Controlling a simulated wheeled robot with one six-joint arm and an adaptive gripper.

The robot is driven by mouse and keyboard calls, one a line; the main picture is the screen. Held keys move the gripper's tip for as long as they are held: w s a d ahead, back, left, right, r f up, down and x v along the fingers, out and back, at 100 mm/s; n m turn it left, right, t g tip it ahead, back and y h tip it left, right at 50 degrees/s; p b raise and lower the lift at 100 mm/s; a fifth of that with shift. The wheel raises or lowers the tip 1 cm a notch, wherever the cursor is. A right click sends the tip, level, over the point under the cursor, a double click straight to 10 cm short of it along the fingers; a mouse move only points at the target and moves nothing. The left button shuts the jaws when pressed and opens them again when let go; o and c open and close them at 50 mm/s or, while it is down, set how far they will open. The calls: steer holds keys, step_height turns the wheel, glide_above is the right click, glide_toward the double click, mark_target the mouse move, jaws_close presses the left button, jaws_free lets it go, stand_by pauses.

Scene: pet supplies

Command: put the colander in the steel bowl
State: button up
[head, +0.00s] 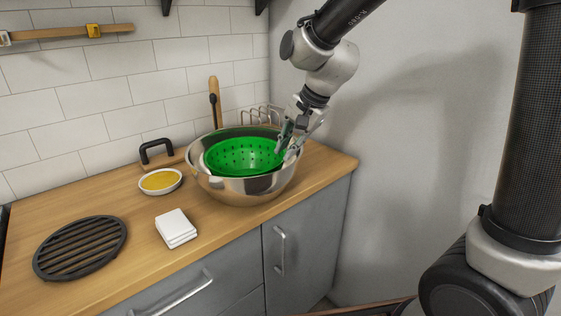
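The green colander (240,157), with rows of small holes, sits inside the steel bowl (240,192). The colander's rim is near the level of the bowl's rim, and its lower part is hidden by the bowl's wall. The shiny bowl stands on the wooden counter near the right-hand corner. My gripper (287,152) reaches down from above at the colander's right edge, with its fingertips by the rim. The view is too small to tell whether the fingers grip the rim or stand apart around it.
A white dish with yellow contents (160,181) stands left of the bowl. White stacked squares (176,228) and a round black grate (80,247) lie on the counter (133,235). A wire rack (262,115) and wooden handle (214,95) are behind the bowl. A wall stands right.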

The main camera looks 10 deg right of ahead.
steer(key=shift+v, duration=1.9)
steer(key=s+d+r+n+h, duration=0.1)
steer(key=s+d+n+h, duration=0.1)
steer(key=s+d, duration=0.9)
steer(key=s+d+r+n+t+h, duration=0.1)
steer(key=s+d+n, duration=0.4)
steer(key=s+d, duration=0.6)
steer(key=d+h, duration=0.1)
steer(key=d, duration=0.1)
steer(key=shift+d+r+n, duration=0.3)
steer(key=shift+r, duration=0.1)
